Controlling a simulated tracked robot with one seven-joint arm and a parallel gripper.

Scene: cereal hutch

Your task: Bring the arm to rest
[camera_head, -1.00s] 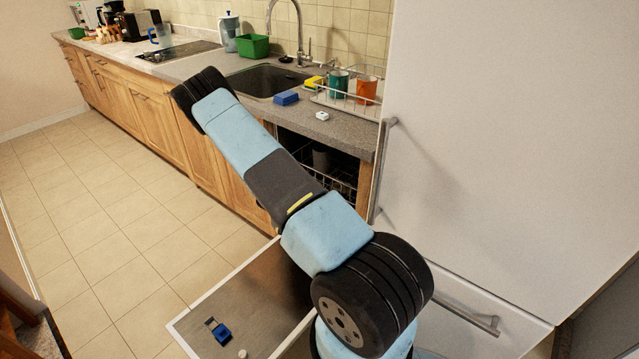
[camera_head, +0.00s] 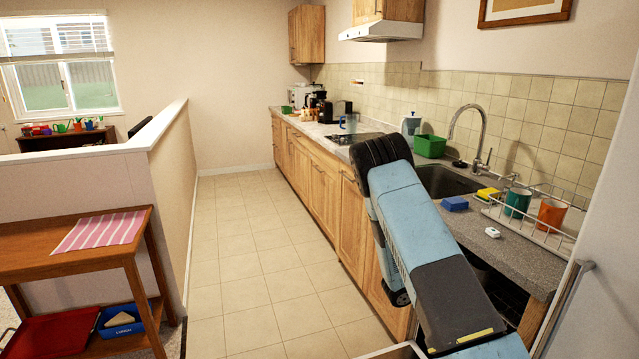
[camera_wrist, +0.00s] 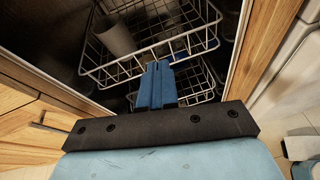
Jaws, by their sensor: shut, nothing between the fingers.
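My arm shows in the head view as a light blue and black limb, raised in front of the counter (camera_head: 520,250), and it hides part of the cabinets. My gripper (camera_wrist: 157,68) shows in the wrist view with its two blue fingers together and nothing between them. It points toward the open dishwasher, in front of its white wire racks (camera_wrist: 150,50). A grey cup (camera_wrist: 115,36) stands in the upper rack, beyond the fingertips and to their left. I cannot tell whether the fingers touch a rack.
A wooden cart (camera_head: 75,240) with a striped cloth stands at the left. The tiled floor (camera_head: 245,240) between is clear.

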